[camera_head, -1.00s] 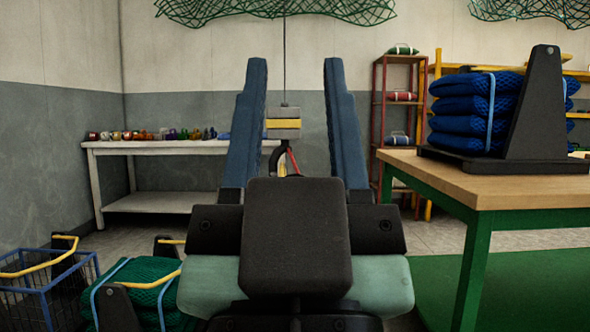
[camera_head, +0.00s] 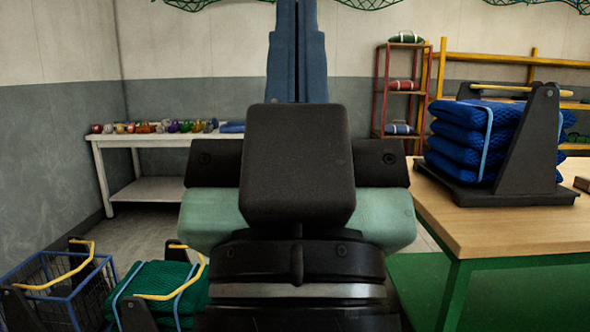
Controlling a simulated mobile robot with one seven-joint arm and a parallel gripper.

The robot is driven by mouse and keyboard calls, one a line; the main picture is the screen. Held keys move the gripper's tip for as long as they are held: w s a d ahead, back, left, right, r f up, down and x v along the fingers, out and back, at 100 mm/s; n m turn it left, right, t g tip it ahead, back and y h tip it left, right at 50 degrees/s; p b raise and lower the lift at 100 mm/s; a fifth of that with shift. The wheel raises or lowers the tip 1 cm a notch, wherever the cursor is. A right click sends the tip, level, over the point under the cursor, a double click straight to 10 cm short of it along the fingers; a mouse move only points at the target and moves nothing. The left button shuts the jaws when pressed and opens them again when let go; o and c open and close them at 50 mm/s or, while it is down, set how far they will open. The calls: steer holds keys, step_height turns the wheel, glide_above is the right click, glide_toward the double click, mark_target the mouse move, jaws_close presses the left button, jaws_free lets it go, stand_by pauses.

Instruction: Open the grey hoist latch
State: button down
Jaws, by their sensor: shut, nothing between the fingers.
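My gripper (camera_head: 297,40) rises in the middle of the camera view, its two blue fingers pressed together and pointing up and away. The fingertips reach the top edge of the picture. No object shows between them. The grey hoist latch cannot be made out; my fingers and the black gripper body cover the middle of the view, where the hoist hung earlier.
A green-legged table (camera_head: 470,225) at right bears a blue net stack (camera_head: 460,145) on a black carrier (camera_head: 530,150). A white bench (camera_head: 150,140) with small coloured items stands behind left. A blue wire basket (camera_head: 75,290) and a green net bundle (camera_head: 165,285) sit front left.

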step_height(320, 180, up, 29)
steer(key=p, duration=2.6)
